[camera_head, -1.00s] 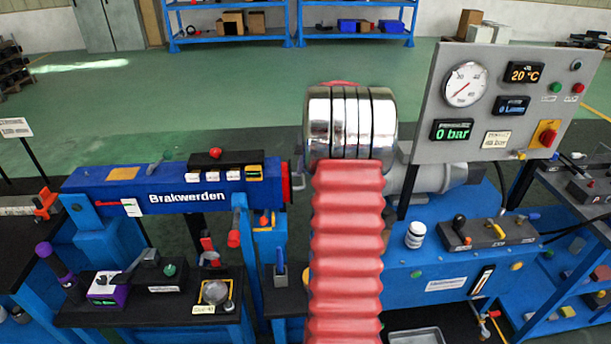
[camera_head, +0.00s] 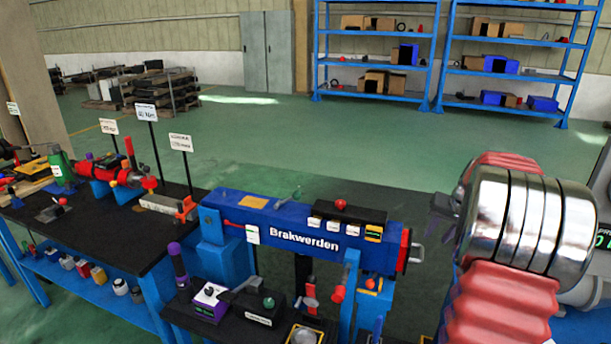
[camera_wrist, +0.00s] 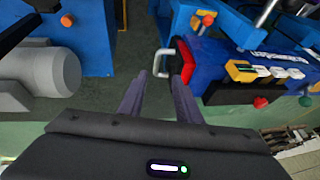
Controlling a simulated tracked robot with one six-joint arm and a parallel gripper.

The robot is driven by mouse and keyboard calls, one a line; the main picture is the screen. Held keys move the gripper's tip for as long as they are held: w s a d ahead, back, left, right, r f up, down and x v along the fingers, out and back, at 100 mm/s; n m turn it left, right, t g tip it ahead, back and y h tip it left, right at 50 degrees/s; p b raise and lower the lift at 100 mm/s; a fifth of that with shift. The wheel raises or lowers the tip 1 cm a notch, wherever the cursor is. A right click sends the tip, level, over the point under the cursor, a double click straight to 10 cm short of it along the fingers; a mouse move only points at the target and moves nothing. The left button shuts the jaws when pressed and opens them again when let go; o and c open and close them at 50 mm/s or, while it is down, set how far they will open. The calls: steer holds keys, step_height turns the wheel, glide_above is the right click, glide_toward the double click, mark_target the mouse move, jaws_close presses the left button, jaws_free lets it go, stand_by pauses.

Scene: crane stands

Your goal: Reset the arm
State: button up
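My arm, with red bellows and silver rings, fills the right side of the head view. My gripper (camera_head: 436,212) shows as dark fingers to the left of the rings, just right of the blue Brakwerden unit's (camera_head: 300,222) red end. In the wrist view my gripper (camera_wrist: 157,92) has its two dark fingers apart, with nothing between them. The metal handle (camera_wrist: 163,64) on the unit's red end lies beyond the fingers; I cannot tell whether they touch it.
A black-topped bench (camera_head: 100,235) with tools and signs stands at the left. Blue shelves (camera_head: 375,62) and a grey cabinet (camera_head: 268,52) stand at the back. Open green floor lies between. In the wrist view a grey cylinder (camera_wrist: 45,70) is at the left.

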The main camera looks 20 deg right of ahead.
steer(key=s+a+r+n, duration=0.2)
steer(key=s+a, duration=0.3)
steer(key=a, duration=1.1)
steer(key=s+a+r+n+y, duration=0.1)
steer(key=s+a+n, duration=0.3)
steer(key=a, duration=1.3)
steer(key=s+a+r+n+t, duration=0.1)
steer(key=s+a+r+n, duration=0.2)
steer(key=s+a, duration=0.5)
steer(key=a+r, duration=0.1)
steer(key=a, duration=0.7)
steer(key=shift+s+a+y, duration=0.2)
steer(key=shift+a+y, duration=0.2)
steer(key=shift+c, duration=0.4)
